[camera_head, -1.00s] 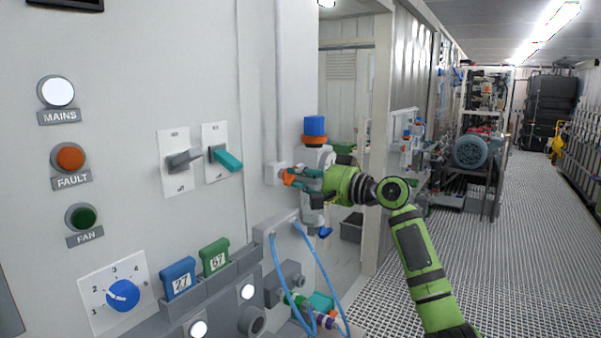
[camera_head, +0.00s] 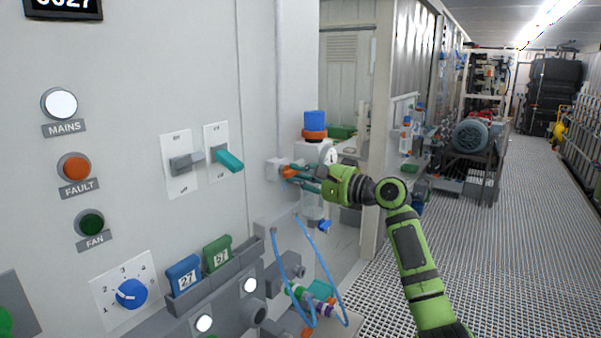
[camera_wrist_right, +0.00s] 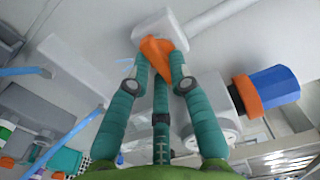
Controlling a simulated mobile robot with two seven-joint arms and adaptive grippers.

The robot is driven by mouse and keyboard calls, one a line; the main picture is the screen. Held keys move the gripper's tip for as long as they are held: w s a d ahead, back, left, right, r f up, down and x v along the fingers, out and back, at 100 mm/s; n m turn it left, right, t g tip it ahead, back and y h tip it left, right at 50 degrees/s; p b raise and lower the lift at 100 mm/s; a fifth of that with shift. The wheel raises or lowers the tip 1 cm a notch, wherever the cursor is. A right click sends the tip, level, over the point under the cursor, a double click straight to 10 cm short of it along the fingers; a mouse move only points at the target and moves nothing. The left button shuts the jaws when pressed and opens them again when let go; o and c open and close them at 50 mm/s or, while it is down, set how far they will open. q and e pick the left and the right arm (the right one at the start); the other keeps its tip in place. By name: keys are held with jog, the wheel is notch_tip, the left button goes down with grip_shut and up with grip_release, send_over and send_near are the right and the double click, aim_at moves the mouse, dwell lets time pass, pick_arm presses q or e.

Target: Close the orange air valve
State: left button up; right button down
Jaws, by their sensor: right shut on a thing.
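The orange air valve (camera_head: 290,172) sits on a small white block (camera_head: 275,168) on the cabinet's right-hand side. My right gripper (camera_head: 301,173) reaches it from the right and is shut on the orange handle. In the right wrist view the handle (camera_wrist_right: 157,48) lies between the teal fingertips of the gripper (camera_wrist_right: 158,70), and the white block (camera_wrist_right: 160,25) is just beyond it. A pale pipe runs from the block. The handle's inner part is partly hidden by the fingers. My left gripper is not in view.
Blue hoses (camera_head: 325,268) hang below. The panel holds a grey switch (camera_head: 186,162) and a teal switch (camera_head: 229,161).

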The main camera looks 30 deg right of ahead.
dwell(0.4)
jog(key=c, duration=1.1)
grip_release()
jog(key=v, duration=1.2)
